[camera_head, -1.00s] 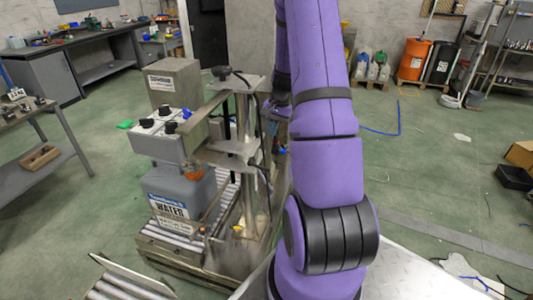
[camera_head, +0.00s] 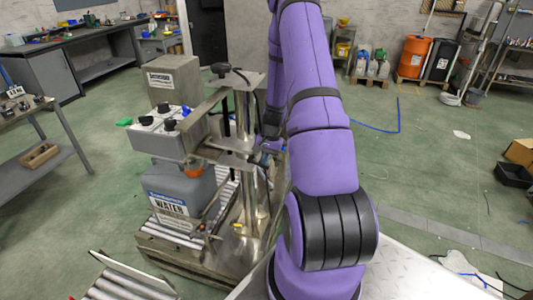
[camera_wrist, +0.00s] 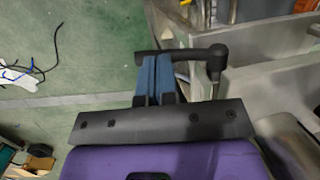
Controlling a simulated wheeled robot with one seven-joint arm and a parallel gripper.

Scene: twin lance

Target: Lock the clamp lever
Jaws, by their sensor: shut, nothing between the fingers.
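The likely clamp lever is a black bar (camera_wrist: 178,55) with a rounded end, lying across the top of the wrist view. A thin metal pin shows below its right end. My gripper (camera_wrist: 153,62) has its blue fingers together and empty. The fingertips overlap the left part of the bar in this view; I cannot tell whether they touch it. In the head view the clamping machine (camera_head: 240,150) stands left of my purple arm. My gripper is mostly hidden there behind the machine's posts and my arm, and I cannot make out the lever clearly.
A grey water jug (camera_head: 178,190) stands on the roller conveyor (camera_head: 165,240) inside the machine. A control box with black knobs (camera_head: 165,140) sits above it. A workbench (camera_head: 35,165) is at the left. Open green floor lies to the right of my arm.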

